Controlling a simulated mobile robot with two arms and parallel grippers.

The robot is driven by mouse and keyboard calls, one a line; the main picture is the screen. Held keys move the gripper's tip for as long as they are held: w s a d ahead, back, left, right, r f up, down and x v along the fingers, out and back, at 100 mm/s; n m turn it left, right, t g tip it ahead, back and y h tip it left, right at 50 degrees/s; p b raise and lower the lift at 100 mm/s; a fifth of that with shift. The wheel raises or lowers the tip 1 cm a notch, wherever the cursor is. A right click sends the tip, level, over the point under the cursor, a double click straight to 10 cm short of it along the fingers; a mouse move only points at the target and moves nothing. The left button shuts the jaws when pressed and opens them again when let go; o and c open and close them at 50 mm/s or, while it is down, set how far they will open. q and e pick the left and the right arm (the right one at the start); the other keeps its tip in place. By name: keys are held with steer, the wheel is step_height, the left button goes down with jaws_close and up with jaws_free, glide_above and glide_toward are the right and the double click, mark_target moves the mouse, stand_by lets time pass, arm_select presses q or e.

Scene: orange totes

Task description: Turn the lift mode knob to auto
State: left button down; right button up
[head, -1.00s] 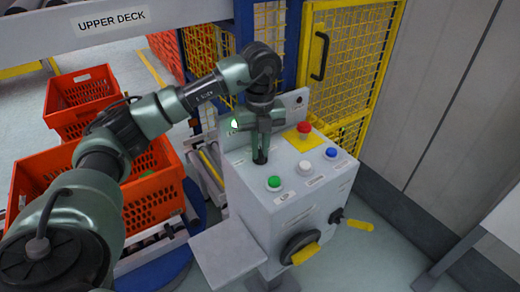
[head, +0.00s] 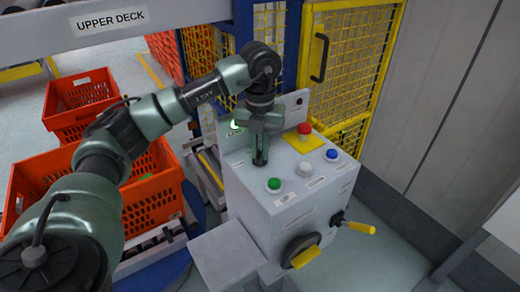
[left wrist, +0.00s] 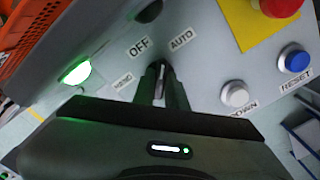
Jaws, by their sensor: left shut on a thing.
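My left gripper (head: 261,162) points down onto the sloped top of the grey control box (head: 255,198). Its dark fingers are shut on the lift mode knob (left wrist: 161,84), which they mostly hide. Only a thin pale sliver shows between them in the left wrist view. The OFF label (left wrist: 138,46) lies just left of the fingertips, the AUTO label (left wrist: 181,40) just right of them, and a third, blurred label (left wrist: 122,80) further left. I cannot tell which label the knob points to. My right gripper is not in view.
Green (head: 274,185), white (head: 304,169) and blue (head: 332,155) buttons and a red mushroom button (head: 304,130) on a yellow plate sit near the gripper. A yellow-handled crank (head: 356,227) juts from the box. Orange totes (head: 150,205) stand left, a yellow mesh fence (head: 350,60) behind.

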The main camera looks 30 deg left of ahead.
mark_target(260, 153)
arm_select(q)
steer(key=c, duration=1.4)
jaws_free()
steer(key=shift+r, duration=0.1)
steer(key=shift+c, duration=0.2)
steer(key=shift+r, duration=0.25)
step_height(260, 153, up, 7)
steer(key=shift+r, duration=0.15)
